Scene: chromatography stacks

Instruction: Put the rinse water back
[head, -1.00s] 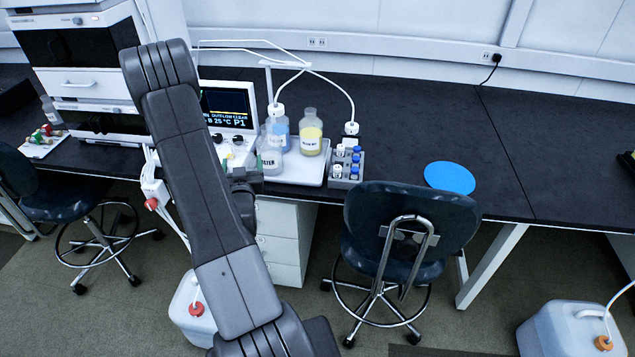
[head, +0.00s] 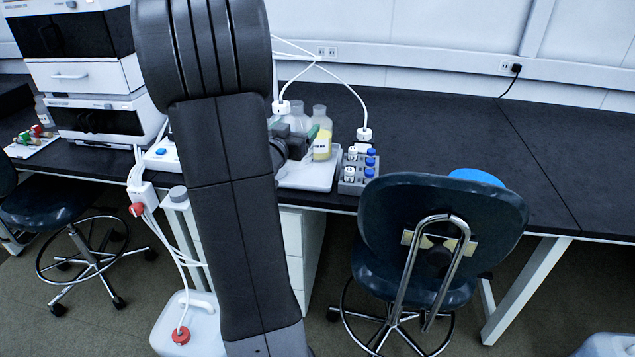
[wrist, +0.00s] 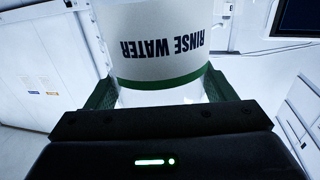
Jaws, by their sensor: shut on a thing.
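The rinse water bottle (wrist: 160,45) fills the top of the wrist view. Its white label reads RINSE WATER upside down, with a green band along one edge. My gripper (wrist: 160,92) is shut on it, one green finger at each side. In the head view my gripper (head: 300,142) is beside the bottles over the bench, mostly behind my arm. A white tray (head: 318,180) lies under that spot. A clear bottle (head: 298,117) shows behind the gripper; I cannot tell whether it is the held one. Whether the held bottle touches the tray is hidden.
A bottle with yellow liquid (head: 322,140) stands right of the gripper. A vial rack (head: 350,180) is beside the tray. White tubes arch above the bottles. A dark chair (head: 440,225) stands before the bench. The bench top (head: 430,130) is free to the right.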

